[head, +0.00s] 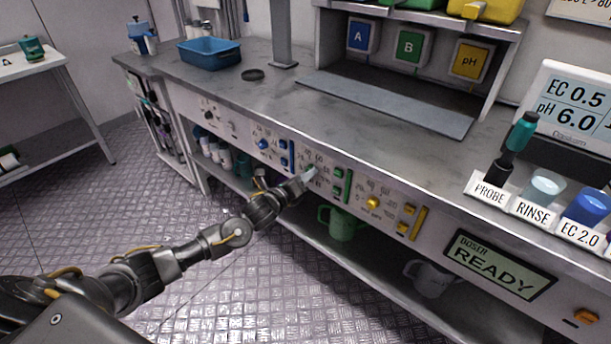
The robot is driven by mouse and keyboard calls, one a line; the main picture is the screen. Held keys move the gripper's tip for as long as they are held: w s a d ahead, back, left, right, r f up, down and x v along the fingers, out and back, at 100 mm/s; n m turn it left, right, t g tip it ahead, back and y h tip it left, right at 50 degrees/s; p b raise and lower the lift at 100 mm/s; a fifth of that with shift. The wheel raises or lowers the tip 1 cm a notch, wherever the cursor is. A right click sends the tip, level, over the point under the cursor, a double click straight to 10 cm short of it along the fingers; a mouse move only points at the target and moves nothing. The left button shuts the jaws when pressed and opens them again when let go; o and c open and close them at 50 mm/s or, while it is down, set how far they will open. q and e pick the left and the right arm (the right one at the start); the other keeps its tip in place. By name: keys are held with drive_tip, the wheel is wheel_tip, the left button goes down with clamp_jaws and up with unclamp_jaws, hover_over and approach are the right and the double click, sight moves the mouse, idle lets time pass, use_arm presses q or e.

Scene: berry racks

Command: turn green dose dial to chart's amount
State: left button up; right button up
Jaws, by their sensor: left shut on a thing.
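My left arm reaches in from the left. Its gripper (308,175) is at the green section of the panel on the bench front, shut on the green dose dial, which the fingers almost fully hide. The dial's scale marks are too small to read. A green button and a green bar (347,187) sit just right of the gripper. A display (499,267) further right reads "DOSER READY". A partly cut-off sheet (588,8) hangs at the top right; I cannot tell whether it is the chart. My right gripper is out of view.
Blue controls (263,144) lie left of the gripper and yellow ones (373,202) right. A meter (575,105) and labelled cups stand on the counter at right.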

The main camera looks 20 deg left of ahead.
use_arm(q)
drive_tip(key=o, duration=0.9)
drive_tip(key=shift+o, duration=0.2)
drive_tip(key=v, duration=1)
drive_tip(key=shift+s, duration=0.35)
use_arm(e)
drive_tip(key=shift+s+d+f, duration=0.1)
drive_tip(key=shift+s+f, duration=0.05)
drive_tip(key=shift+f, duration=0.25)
use_arm(q)
drive_tip(key=shift+a, duration=0.1)
